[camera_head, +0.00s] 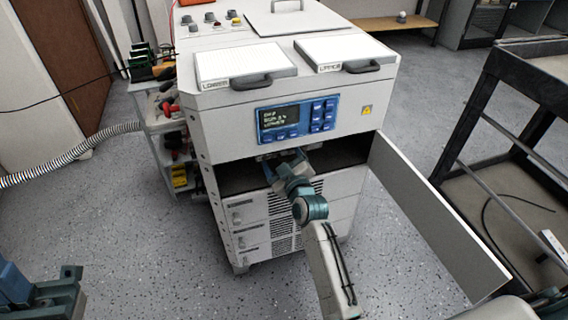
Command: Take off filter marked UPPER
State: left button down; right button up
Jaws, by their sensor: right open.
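Two white filter panels with dark handles lie side by side on the cabinet's sloped top. The right panel (344,50) has a small label that seems to read UPPER. The left panel (243,62) has one that seems to read LOWER. Both labels are blurred. My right gripper (284,162) is open and reaches into the cabinet's dark front opening (342,154), below the panels and apart from them. What lies between its fingers is too small to tell. My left gripper (42,290) is partly visible at the lower left, away from the cabinet; its jaw state is unclear.
A blue control panel (297,120) with a screen sits above the opening. An open door (436,215) swings out to the right. A dark cart (528,130) stands at the far right. A ribbed hose (75,153) and a tool shelf (160,112) are on the left.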

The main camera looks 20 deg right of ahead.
jog(key=c, duration=1.2)
jog(key=shift+o, duration=0.2)
jog(key=shift+s, duration=0.45)
jog(key=shift+s+f, duration=0.15)
jog(key=shift+s, duration=1.75)
jog(key=shift+s+d+b, duration=0.1)
jog(key=shift+s+b, duration=0.2)
jog(key=shift+s, duration=2.5)
jog(key=shift+s, duration=0.3)
jog(key=shift+s, duration=0.4)
grip_shut()
jog(key=shift+s, duration=0.15)
